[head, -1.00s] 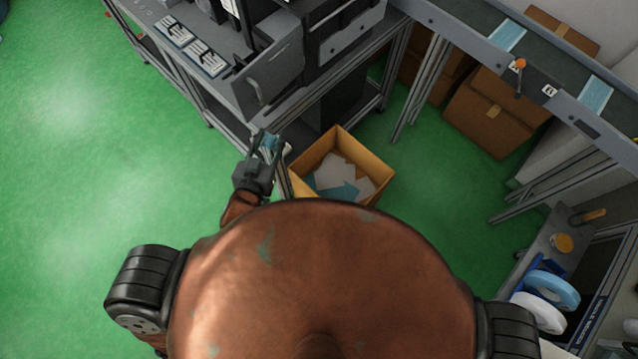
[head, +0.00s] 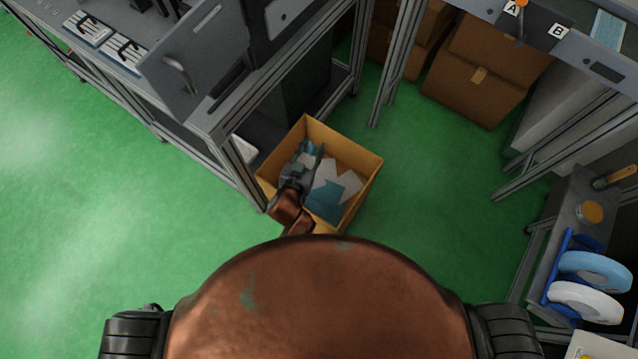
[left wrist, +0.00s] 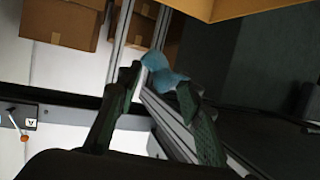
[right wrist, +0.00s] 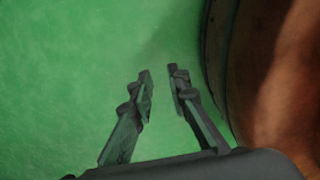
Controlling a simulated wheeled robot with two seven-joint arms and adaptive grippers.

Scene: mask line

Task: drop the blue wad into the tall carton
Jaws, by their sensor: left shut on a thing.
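The tall carton (head: 366,168) is an open yellow-brown box standing on the green floor, with white and blue scraps inside. My left gripper (head: 308,158) appears over the carton's left part in the head view. In the left wrist view its fingers (left wrist: 160,88) are shut on the blue wad (left wrist: 160,72), a crumpled light-blue piece at the fingertips. A carton wall (left wrist: 265,8) shows along the top of that view. The exact height of the wad above the scraps is hard to tell. My right gripper (right wrist: 161,78) is open and empty above bare green floor.
A grey machine bench (head: 215,115) stands close on the carton's left. Brown boxes (head: 475,85) sit under the conveyor (head: 560,45) at the back right. A cart with blue and white rolls (head: 590,275) is at the right. Green floor is clear at the left.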

